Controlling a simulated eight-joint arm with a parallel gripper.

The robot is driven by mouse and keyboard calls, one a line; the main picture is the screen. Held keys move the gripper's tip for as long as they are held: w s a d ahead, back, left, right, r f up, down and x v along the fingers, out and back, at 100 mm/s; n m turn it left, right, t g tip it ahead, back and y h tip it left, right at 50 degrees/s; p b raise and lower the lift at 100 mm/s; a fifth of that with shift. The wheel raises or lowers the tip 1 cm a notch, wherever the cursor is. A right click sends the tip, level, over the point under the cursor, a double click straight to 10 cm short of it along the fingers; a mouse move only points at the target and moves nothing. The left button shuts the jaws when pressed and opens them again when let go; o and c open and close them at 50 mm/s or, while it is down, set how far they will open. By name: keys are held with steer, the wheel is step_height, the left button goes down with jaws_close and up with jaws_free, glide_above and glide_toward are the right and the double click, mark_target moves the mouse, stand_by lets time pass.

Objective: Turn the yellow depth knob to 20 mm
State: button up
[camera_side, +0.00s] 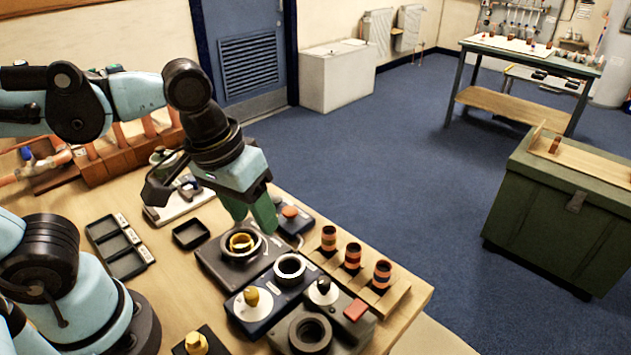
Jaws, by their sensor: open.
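A yellow knob (251,297) stands on a round white dial (253,310) at the left of a dark blue box (275,282). The dial's marks are too small to read, so its setting cannot be told. My gripper (252,222) has green fingers pointing down, behind and above the knob, apart from it. It is open, and no object shows between its fingers. The fingers are over the far side of a dark block with a round socket (223,262) that has a yellow ring (243,242) in it.
A second yellow knob-like piece (196,343) is on a black plate at the front. A grey box (340,327) with a black knob and red button stands right of the dial. A wooden rack (385,295) holds several banded cylinders. A black three-part tray (118,248) lies left.

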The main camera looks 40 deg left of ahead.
mark_target(251, 291)
steer(key=s+d+r+n+g, duration=0.2)
steer(key=s+d+g, duration=0.1)
steer(key=s, duration=0.1)
steer(key=shift+y, duration=0.4)
steer(key=shift+s+d+f, duration=0.1)
steer(key=shift+f, duration=2.95)
steer(key=shift+s+d+f, duration=0.1)
steer(key=shift+f, duration=2.95)
steer(key=shift+m, duration=0.3)
jaws_close()
